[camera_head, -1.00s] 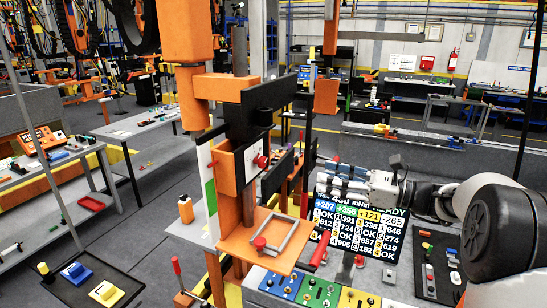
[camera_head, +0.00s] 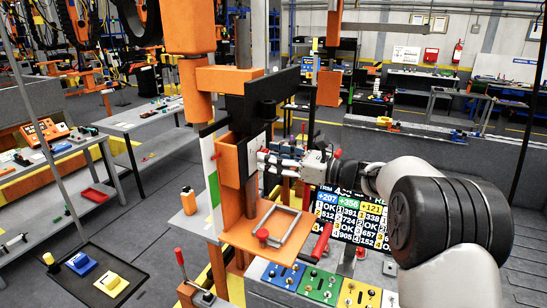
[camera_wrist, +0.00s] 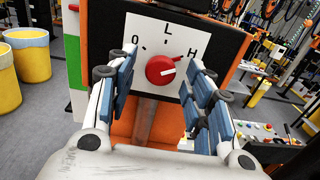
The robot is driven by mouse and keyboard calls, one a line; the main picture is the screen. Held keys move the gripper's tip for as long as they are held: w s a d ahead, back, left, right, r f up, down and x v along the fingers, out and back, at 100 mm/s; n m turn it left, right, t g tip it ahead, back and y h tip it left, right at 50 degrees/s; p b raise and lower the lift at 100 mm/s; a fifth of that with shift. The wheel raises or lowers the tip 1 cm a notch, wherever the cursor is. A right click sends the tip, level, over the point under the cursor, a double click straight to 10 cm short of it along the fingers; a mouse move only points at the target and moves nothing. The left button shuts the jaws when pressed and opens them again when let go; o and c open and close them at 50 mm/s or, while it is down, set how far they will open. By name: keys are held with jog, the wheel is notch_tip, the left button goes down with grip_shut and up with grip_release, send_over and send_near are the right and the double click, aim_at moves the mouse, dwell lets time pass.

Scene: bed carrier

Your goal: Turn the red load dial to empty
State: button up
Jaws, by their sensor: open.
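The red load dial (camera_wrist: 160,70) sits on a white plate (camera_wrist: 141,28) marked O, L and H in the wrist view. Its white pointer line points right, toward the H. My gripper (camera_wrist: 164,58) is open and faces the plate, with one finger on each side of the dial in the picture. I see no finger touching the dial, but cannot tell how far the tips are from it.
Below the housing is an orange shelf (camera_head: 250,240) with a grey handle frame (camera_head: 281,228) and a red knob (camera_head: 262,234). A coloured control panel (camera_head: 318,284) and a numbers screen (camera_head: 350,217) stand close under my arm. Yellow bins (camera_wrist: 32,55) show at left in the wrist view.

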jog(key=shift+c, duration=0.2)
jog(key=c, duration=1)
jog(key=shift+r+n+b, duration=0.1)
jog(key=shift+n+b, duration=10.55)
jog(key=shift+n, duration=1.25)
